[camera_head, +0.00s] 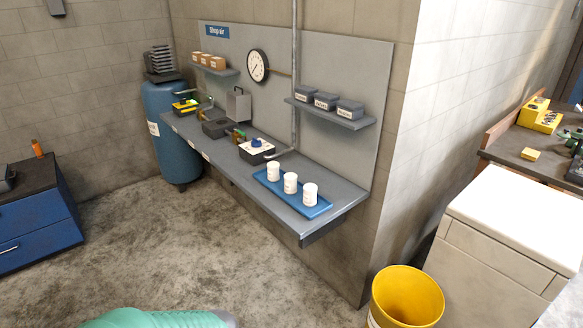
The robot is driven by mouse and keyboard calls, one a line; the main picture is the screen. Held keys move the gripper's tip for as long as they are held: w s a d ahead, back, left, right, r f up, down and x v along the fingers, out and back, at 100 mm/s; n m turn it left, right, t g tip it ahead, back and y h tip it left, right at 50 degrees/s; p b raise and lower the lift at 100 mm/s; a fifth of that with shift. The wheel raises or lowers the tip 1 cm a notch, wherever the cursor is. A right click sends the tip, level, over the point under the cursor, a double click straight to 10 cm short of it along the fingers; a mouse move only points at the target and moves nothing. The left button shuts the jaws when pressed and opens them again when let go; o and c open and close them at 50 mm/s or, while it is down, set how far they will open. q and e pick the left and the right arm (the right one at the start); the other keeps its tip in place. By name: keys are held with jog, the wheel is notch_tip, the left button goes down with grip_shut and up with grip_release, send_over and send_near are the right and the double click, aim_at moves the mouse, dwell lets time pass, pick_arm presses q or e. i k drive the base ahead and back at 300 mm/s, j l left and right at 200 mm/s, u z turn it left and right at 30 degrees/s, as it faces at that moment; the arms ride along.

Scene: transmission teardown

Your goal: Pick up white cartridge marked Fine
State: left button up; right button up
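Three white cartridges stand upright in a row on a blue tray (319,210) at the near right end of the grey wall bench. They are the left cartridge (273,171), the middle cartridge (290,183) and the right cartridge (310,194). Each has small marks on its side, too small to read, so I cannot tell which says Fine. Neither of my grippers is in view.
The grey bench (235,180) runs along the wall, with a black-and-white unit with a blue knob (256,148) left of the tray. A shelf (330,115) with grey boxes hangs above. A yellow bin (405,298) and white cabinet (510,225) stand right. The concrete floor in front is clear.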

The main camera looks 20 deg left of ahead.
aim_at(290, 177)
jog(key=i+j, duration=1.55)
jog(key=j, duration=0.2)
jog(key=i+j, duration=0.15)
jog(key=j, duration=0.15)
jog(key=i+j, duration=0.15)
jog(key=j, duration=0.2)
jog(key=i+j, duration=0.15)
jog(key=j, duration=0.15)
jog(key=i+j+z, duration=0.1)
jog(key=j, duration=0.2)
